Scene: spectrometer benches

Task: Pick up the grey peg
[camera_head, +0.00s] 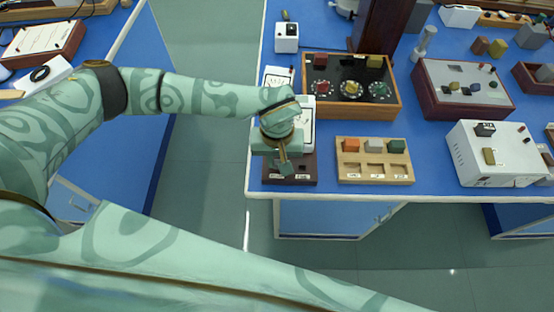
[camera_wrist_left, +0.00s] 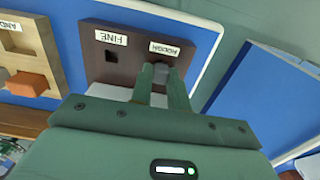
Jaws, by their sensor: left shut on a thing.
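The grey peg (camera_wrist_left: 161,74) shows between my left fingertips in the left wrist view, beside the ROUGH label of a dark brown board (camera_wrist_left: 205,47). My left gripper (camera_wrist_left: 163,82) is shut on it. The board also has an empty square hole (camera_wrist_left: 111,58) near its FINE label. In the head view my left gripper (camera_head: 283,168) is over this board (camera_head: 307,178) at the bench's front edge and hides the peg's place. I cannot tell whether the peg is still seated. My right gripper is not in view.
A light wooden tray (camera_head: 375,180) with orange, grey and green blocks stands just right of the board. A wooden-framed panel (camera_head: 393,108) with knobs is behind. A white box (camera_head: 497,153) is farther right. The bench's front edge (camera_head: 330,196) is close, with open floor before it.

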